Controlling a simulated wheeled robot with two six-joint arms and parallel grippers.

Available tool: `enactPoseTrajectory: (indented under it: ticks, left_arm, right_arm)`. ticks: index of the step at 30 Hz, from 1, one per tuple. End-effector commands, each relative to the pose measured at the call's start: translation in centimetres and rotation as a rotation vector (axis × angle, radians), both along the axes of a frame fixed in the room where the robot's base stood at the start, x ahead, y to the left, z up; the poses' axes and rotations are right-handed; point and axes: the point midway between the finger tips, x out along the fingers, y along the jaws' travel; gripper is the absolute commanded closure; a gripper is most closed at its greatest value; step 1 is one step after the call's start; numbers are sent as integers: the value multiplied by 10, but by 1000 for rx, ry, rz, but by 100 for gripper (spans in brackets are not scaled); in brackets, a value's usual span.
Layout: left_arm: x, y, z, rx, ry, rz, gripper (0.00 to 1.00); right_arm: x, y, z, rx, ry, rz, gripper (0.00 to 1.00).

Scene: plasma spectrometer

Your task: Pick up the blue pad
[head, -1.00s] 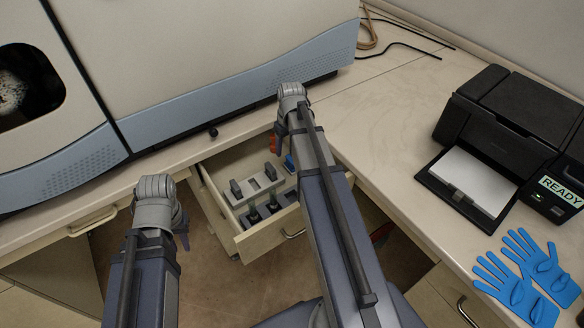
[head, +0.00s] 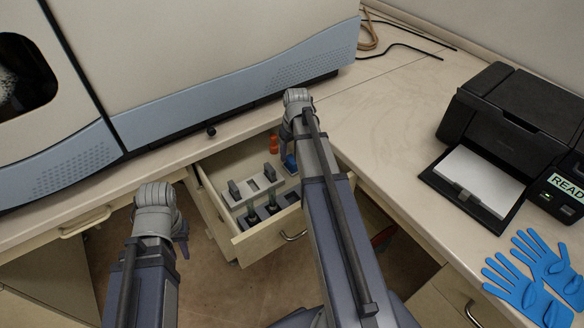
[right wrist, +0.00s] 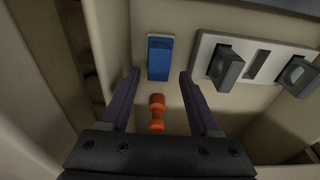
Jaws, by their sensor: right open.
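The blue pad (right wrist: 160,57) lies in the open drawer, a blue block on a pale backing, upright in the right wrist view. In the head view part of the blue pad (head: 290,163) shows beside my right arm. My right gripper (right wrist: 160,76) is open and empty, its two fingers apart on either side of the pad's lower end in the picture. I cannot tell its height above the pad. In the head view my right gripper (head: 287,146) is over the drawer, partly hidden by its wrist. My left gripper (head: 182,240) hangs left of the drawer, its jaws unclear.
An orange knobbed piece (right wrist: 157,112) is between my right fingers in the picture, near the pad. A pale rack (right wrist: 265,62) with grey blocks sits beside the pad. The drawer walls (head: 268,243) are close around. A printer (head: 510,140) and blue gloves (head: 540,278) are on the right counter.

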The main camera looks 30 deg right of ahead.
Motion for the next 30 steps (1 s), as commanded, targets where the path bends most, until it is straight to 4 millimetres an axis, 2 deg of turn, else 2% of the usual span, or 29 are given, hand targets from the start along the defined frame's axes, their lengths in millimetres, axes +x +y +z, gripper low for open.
enactPoseTrajectory:
  ticks: [1, 9, 19, 30]
  left_arm:
    - [0, 0, -10, 0, 0, 0, 74]
    - [0, 0, -43, 0, 0, 0, 74]
    - [0, 0, -45, 0, 0, 0, 74]
    - [0, 0, -45, 0, 0, 0, 74]
  right_arm:
    - [-1, -1, -10, 0, 0, 0, 38]
    - [-2, -2, -43, 0, 0, 1, 38]
    - [-1, -2, -45, 0, 0, 0, 38]
    - [-1, -2, -45, 0, 0, 0, 78]
